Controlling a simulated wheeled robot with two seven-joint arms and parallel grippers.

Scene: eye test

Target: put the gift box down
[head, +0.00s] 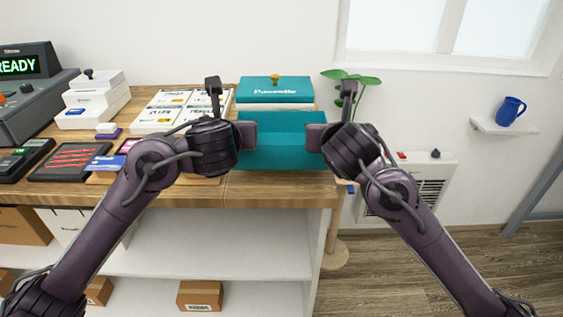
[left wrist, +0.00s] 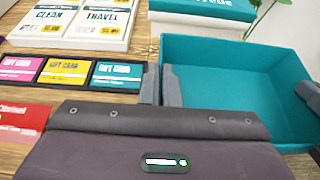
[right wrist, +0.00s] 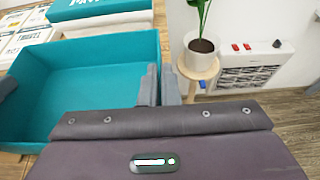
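The gift box is an open, empty teal box (head: 282,154) at the front right of the wooden counter (head: 215,190), roughly level. My left gripper (head: 243,134) is shut on its left wall. In the left wrist view its fingers (left wrist: 161,85) stand on either side of that wall. My right gripper (head: 321,137) is shut on the right wall, and its fingers (right wrist: 159,86) straddle it in the right wrist view. The underside is hidden, so I cannot tell whether the box touches the counter.
A teal-topped box with white lettering (head: 275,91) stands right behind. White card stacks (head: 165,110), gift cards (head: 104,162) and a dark tray (head: 70,160) lie left. A potted plant on a wooden stand (right wrist: 200,60) is beyond the counter's right end.

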